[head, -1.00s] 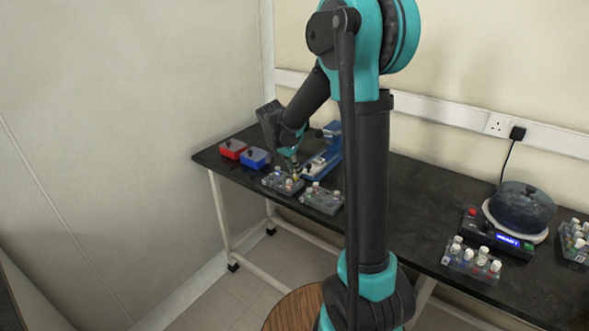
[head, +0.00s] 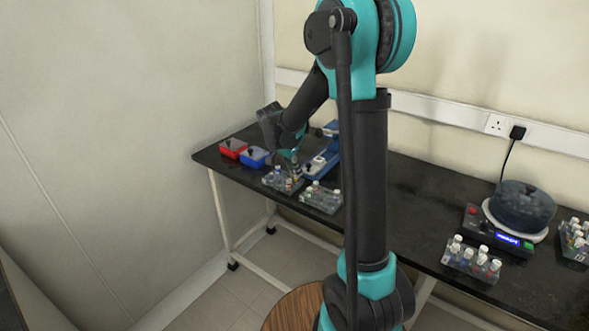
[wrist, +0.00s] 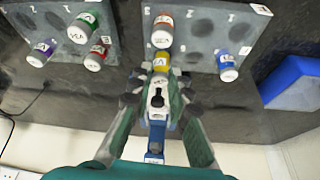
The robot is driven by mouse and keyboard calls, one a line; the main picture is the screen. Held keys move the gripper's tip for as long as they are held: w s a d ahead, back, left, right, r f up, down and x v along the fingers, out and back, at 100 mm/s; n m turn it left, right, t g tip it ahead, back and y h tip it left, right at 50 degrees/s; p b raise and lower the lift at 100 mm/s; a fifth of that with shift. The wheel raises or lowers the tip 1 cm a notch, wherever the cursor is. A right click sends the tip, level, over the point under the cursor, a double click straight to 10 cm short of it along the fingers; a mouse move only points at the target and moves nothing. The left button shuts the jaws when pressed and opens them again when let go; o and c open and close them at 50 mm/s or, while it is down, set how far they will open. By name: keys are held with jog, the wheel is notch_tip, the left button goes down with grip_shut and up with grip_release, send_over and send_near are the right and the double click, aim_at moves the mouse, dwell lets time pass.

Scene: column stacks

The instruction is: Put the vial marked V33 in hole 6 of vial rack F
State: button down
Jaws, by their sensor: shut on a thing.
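My gripper (wrist: 158,98) is shut on a vial (wrist: 161,60) with a yellow band, at the back edge of a grey rack; its marking is not readable to me. In the head view my gripper (head: 293,170) is over the left-hand small rack (head: 272,184). In the wrist view that rack (wrist: 190,62) holds an orange-banded vial (wrist: 163,30) and a blue-and-purple-banded vial (wrist: 228,68), with several empty holes. A second rack (wrist: 62,75) on the left of the wrist view holds several vials. I cannot tell which rack is F, nor how high the held vial is.
In the head view a red box (head: 232,149) and a blue box (head: 253,157) stand left of the racks. A blue device (head: 322,165) stands behind them. A round-lidded machine (head: 520,208) and more vial racks (head: 470,262) are on the right. The table's middle is clear.

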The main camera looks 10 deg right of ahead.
jog(key=shift+f, duration=0.65)
dwell(0.4)
jog(key=c, duration=1)
grip_release()
jog(key=shift+c, duration=0.2)
jog(key=shift+r, duration=0.1)
jog(key=shift+r, duration=2.9)
jog(key=s+d+f+n, duration=0.1)
jog(key=s, duration=0.3)
jog(key=s+d+f+n+y, duration=0.1)
jog(key=s+n, duration=0.1)
jog(key=s, duration=0.3)
jog(key=s+d+f+n+y, duration=0.1)
jog(key=s+d+n, duration=0.1)
jog(key=s, duration=0.2)
jog(key=shift+s+t, duration=0.2)
jog(key=shift+t, duration=0.1)
jog(key=s+f+n+y, duration=0.1)
jog(key=s+f+n, duration=0.1)
jog(key=s, duration=0.4)
jog(key=s+f+n+t, duration=0.1)
jog(key=s+f+n, duration=0.2)
jog(key=s, duration=0.3)
jog(key=shift+s+d+f+n+y, duration=0.25)
jog(key=shift+s+d+n+y, duration=0.05)
jog(key=shift+s+y, duration=0.1)
